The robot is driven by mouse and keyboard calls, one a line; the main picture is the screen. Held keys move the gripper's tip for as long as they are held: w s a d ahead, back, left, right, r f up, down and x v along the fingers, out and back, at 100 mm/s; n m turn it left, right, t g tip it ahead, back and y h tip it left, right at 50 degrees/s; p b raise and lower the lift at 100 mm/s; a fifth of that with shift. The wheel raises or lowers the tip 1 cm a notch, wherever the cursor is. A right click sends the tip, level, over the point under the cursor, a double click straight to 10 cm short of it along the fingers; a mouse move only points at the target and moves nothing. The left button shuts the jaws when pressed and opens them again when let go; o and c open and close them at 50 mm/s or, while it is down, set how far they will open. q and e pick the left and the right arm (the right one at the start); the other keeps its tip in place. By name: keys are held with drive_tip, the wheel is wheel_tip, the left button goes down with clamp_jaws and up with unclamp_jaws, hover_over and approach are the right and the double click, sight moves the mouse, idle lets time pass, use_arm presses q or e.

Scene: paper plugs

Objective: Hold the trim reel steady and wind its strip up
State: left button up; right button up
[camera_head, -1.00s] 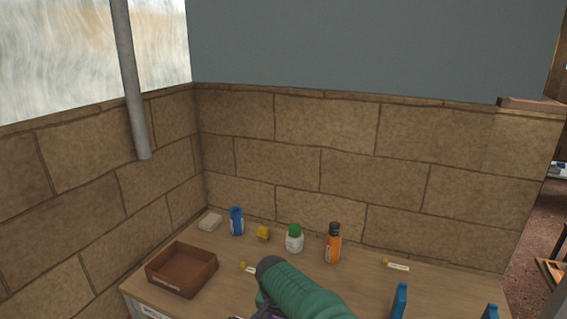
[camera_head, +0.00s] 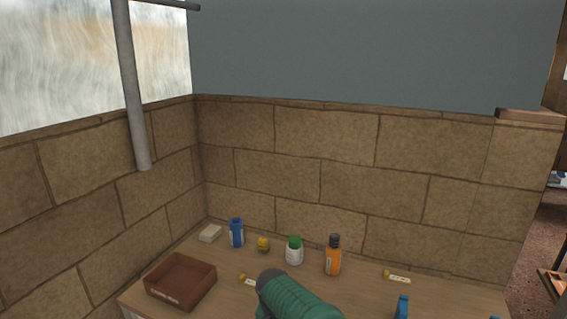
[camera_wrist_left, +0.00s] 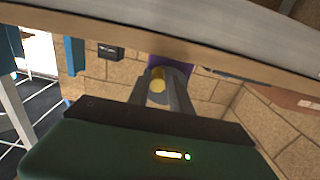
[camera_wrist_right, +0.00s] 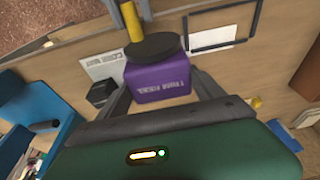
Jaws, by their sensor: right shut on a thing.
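The trim reel (camera_wrist_right: 160,82) is a purple block with white lettering, a dark disc (camera_wrist_right: 155,47) and a yellow handle (camera_wrist_right: 134,22), seen in the right wrist view. My right gripper (camera_wrist_right: 160,88) is shut on the purple block, a finger on each side. In the left wrist view the round yellow handle end (camera_wrist_left: 157,84) shows between the fingers of my left gripper (camera_wrist_left: 168,80), with purple behind it. I cannot tell whether those fingers press on it. No strip can be made out. The head view shows neither gripper's fingertips nor the reel.
On the table in the head view are a brown tray (camera_head: 160,294), a blue can (camera_head: 236,232), a white bottle with green cap (camera_head: 294,252) and an orange bottle (camera_head: 333,258). A blue post (camera_head: 402,307) stands at front right. Stone walls close the back and left.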

use_arm(q)
drive_tip(key=shift+w+a+f, duration=0.15)
drive_tip(key=shift+a+f, duration=0.05)
drive_tip(key=shift+a, duration=0.05)
drive_tip(key=shift+a+f, duration=0.15)
drive_tip(key=shift+a, duration=0.25)
idle(0.3)
drive_tip(key=shift+w+a, duration=0.25)
drive_tip(key=shift+a, duration=0.15)
drive_tip(key=shift+w+a, duration=0.15)
drive_tip(key=shift+a, duration=0.2)
idle(0.4)
